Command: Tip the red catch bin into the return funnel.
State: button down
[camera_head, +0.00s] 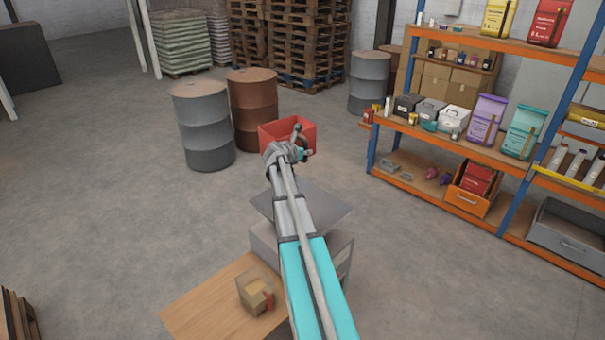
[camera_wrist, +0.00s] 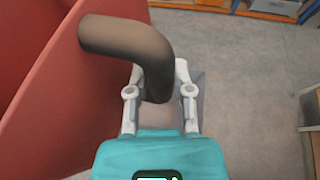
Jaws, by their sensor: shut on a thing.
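The red catch bin (camera_head: 299,129) is held out at the far end of my arm in the head view, off the floor as far as I can tell. Its red wall (camera_wrist: 50,95) fills the left of the wrist view. A dark curved handle (camera_wrist: 125,40) comes off that wall. My gripper (camera_wrist: 160,90) is shut on this handle, with a white finger on either side; in the head view it (camera_head: 303,152) is mostly behind my wrist. The bin's inside is mostly hidden. I cannot make out the return funnel for certain in either view.
A grey drum (camera_head: 205,130) and a brown drum (camera_head: 253,105) stand beyond the bin on the left. A loaded shelf rack (camera_head: 450,138) stands on the right. A grey box with a sloped top (camera_head: 335,210) and a wooden table (camera_head: 205,300) with a carton (camera_head: 253,288) lie beneath my arm. Floor at left is clear.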

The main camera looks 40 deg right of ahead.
jog(key=shift+s+f+b, duration=0.15)
jog(key=shift+f+b, duration=0.85)
jog(key=shift+f, duration=0.1)
notch_tip(320, 180, down, 7)
jog(key=b, duration=0.7)
dwell(0.4)
